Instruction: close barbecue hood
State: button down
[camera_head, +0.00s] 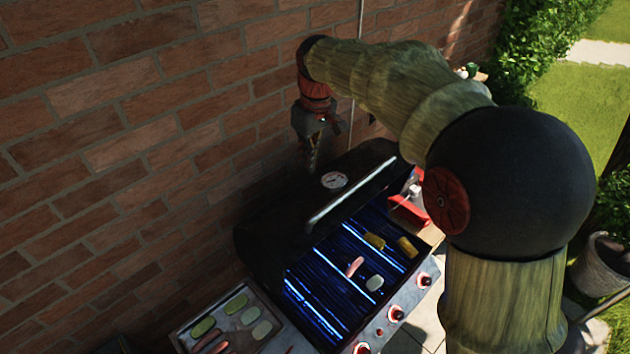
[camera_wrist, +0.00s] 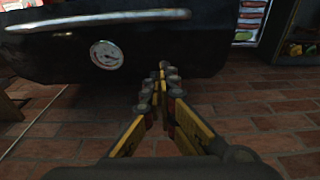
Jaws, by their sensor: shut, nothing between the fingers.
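The barbecue's black hood (camera_head: 290,205) stands open, tilted back toward the brick wall. It carries a silver handle bar (camera_head: 352,191) and a round white thermometer (camera_head: 334,180). The grill grate (camera_head: 335,270) below is uncovered. In the wrist view the hood (camera_wrist: 50,50) fills the upper left, with its thermometer (camera_wrist: 106,55) and handle (camera_wrist: 95,20). My gripper (camera_head: 313,166) points down near the wall, at the hood's back side. In the wrist view my gripper's fingers (camera_wrist: 163,75) are together and empty, close to the hood's edge. I cannot tell whether they touch it.
Sausage, corn (camera_head: 375,241) and other pieces lie on the grate. A tray (camera_head: 182,338) of vegetables sits at the left side shelf, and a red tray (camera_head: 405,212) at the right. Red-ringed knobs (camera_head: 396,313) line the front. The brick wall (camera_head: 130,150) stands close behind.

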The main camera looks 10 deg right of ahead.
jog(key=f, duration=0.3)
jog(key=f+p, duration=0.1)
jog(key=f, duration=0.2)
jog(key=w+f+p, duration=0.1)
jog(key=f, duration=0.2)
jog(key=shift+a+f, duration=0.3)
jog(key=s+d, duration=0.1)
jog(key=s+d+f+p, duration=0.1)
jog(key=s, duration=0.1)
jog(key=shift+f, duration=0.35)
jog(key=shift+s+d+f, duration=0.1)
